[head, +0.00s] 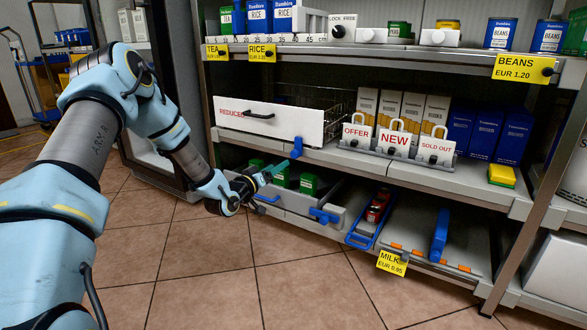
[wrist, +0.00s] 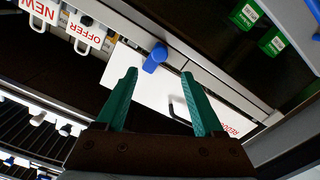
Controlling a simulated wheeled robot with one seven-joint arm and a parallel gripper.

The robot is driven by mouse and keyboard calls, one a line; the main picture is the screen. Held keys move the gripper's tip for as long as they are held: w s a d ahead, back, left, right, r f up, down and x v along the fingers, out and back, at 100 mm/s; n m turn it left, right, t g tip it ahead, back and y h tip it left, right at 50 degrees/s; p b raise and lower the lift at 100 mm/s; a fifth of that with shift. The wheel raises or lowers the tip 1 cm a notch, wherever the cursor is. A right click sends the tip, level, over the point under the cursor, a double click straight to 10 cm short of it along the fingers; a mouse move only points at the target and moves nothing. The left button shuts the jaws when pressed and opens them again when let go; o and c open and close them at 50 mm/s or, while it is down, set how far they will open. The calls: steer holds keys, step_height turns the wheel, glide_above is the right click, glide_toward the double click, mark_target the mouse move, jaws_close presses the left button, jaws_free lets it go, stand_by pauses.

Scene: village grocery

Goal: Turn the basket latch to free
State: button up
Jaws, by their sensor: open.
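The basket is a pull-out wire basket with a white front panel (head: 268,120) marked REDUCED and a black handle. A blue latch (head: 297,147) stands at the panel's lower right; it also shows in the wrist view (wrist: 155,57), just ahead of the fingertips. My gripper (head: 270,172) is open and empty, below and left of the latch in the head view. In the wrist view its green fingers (wrist: 159,74) point at the latch, one to each side, with no contact visible. A sign (head: 342,19) reading LOCK FREE, with a black knob, stands on the upper shelf.
OFFER, NEW and SOLD OUT tags (head: 396,143) stand right of the basket. Below are green cartons (head: 308,184), a blue-handled slider (head: 325,215), a red item (head: 377,206) in a blue-edged tray and a blue lever (head: 439,235). The tiled floor (head: 290,285) in front is clear.

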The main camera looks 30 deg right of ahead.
mark_target(294, 156)
steer(key=b+x, duration=0.3)
steer(key=x, duration=0.6)
steer(key=shift+d+f, duration=0.1)
steer(key=shift+f, duration=0.05)
steer(key=shift+w+d+b, duration=0.35)
steer(key=shift+d+b, duration=0.05)
steer(key=shift+d, duration=0.2)
steer(key=shift+c, duration=0.2)
jaws_close()
